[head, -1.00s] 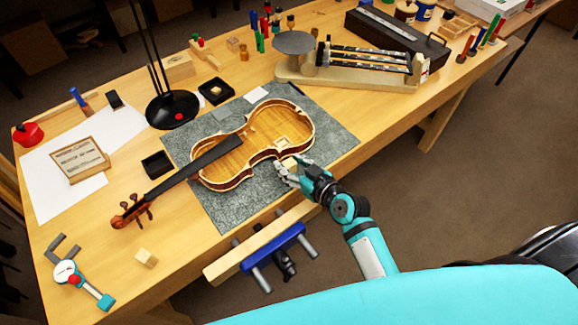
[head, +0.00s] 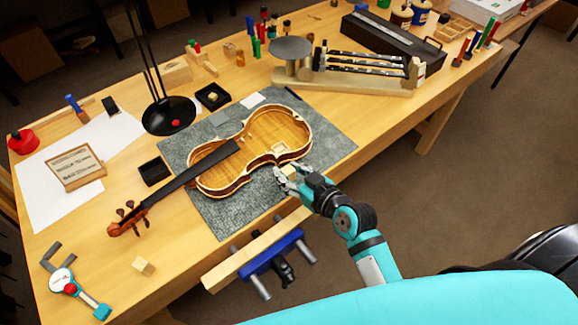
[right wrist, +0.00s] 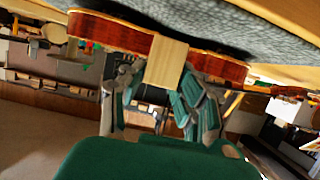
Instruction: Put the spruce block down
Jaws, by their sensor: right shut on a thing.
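A pale spruce block (head: 288,172) is held between the fingers of my right gripper (head: 284,178), at the near side of the open violin body (head: 262,134), over the mat's near edge. In the right wrist view the same block (right wrist: 166,62) stands out in front of the violin's red-brown rib (right wrist: 110,34), between the fingertips (right wrist: 160,105). I cannot tell whether the block touches the violin or the mat. A small pale piece (head: 281,147) shows inside the violin body. My left gripper is not in view.
The grey mat (head: 225,212) has bare room left of the gripper. Another pale block (head: 143,266) lies at the bench's near left. A blue vise (head: 270,252) sits at the front edge. A scale (head: 350,78) and lamp base (head: 169,115) stand behind.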

